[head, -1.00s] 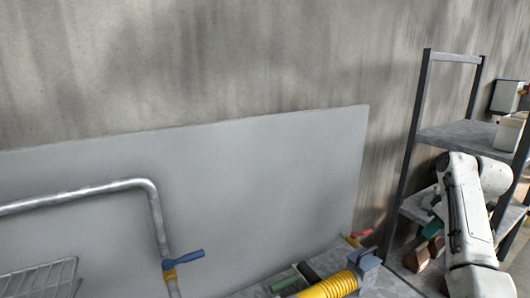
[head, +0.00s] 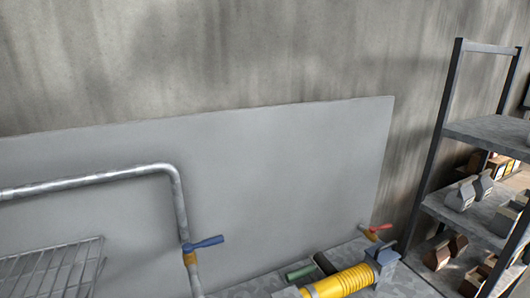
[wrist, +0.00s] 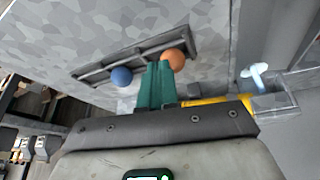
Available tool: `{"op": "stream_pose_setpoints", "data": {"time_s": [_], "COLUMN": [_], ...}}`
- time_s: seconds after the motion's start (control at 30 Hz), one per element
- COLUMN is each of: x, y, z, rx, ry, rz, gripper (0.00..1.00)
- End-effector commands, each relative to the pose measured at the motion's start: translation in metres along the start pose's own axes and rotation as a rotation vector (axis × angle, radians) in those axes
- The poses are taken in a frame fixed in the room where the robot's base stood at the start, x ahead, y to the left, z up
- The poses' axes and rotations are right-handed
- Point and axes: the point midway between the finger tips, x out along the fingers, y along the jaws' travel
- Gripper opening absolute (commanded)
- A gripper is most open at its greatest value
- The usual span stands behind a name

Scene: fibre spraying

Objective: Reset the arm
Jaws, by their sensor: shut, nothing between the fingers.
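My gripper (wrist: 158,66) shows in the wrist view as green fingers held together, with nothing between them. It is not in the head view, and neither is my arm. Beyond the fingertips in the wrist view is a dark slotted rack (wrist: 135,60) against a grey mottled surface. An orange ball (wrist: 174,60) appears right beside the fingertips, and a blue ball (wrist: 121,76) is left of them. I cannot tell whether the fingers touch anything.
A grey panel (head: 290,160) leans along the wall. A bent pipe (head: 110,179) with a blue-handled valve (head: 205,243) stands before it, near a wire rack (head: 50,272). A yellow ribbed cylinder (head: 340,283) lies at the bottom. A metal shelf (head: 440,140) stands at right.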

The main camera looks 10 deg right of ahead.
Motion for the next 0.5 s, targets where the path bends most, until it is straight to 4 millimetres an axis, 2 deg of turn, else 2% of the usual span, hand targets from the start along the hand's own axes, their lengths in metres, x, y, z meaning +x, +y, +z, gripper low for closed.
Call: {"op": "stream_pose_setpoints", "data": {"time_s": [0.03,0.2,0.5], "x": [-0.004,-0.025,-0.064], "y": [-0.015,-0.048,-0.080], "z": [0.020,0.064,0.117], "rx": [0.000,0.019,0.045], "ry": [0.002,0.023,0.049], "rz": [-0.002,-0.008,-0.026], "gripper": [0.00,0.00,0.00]}}
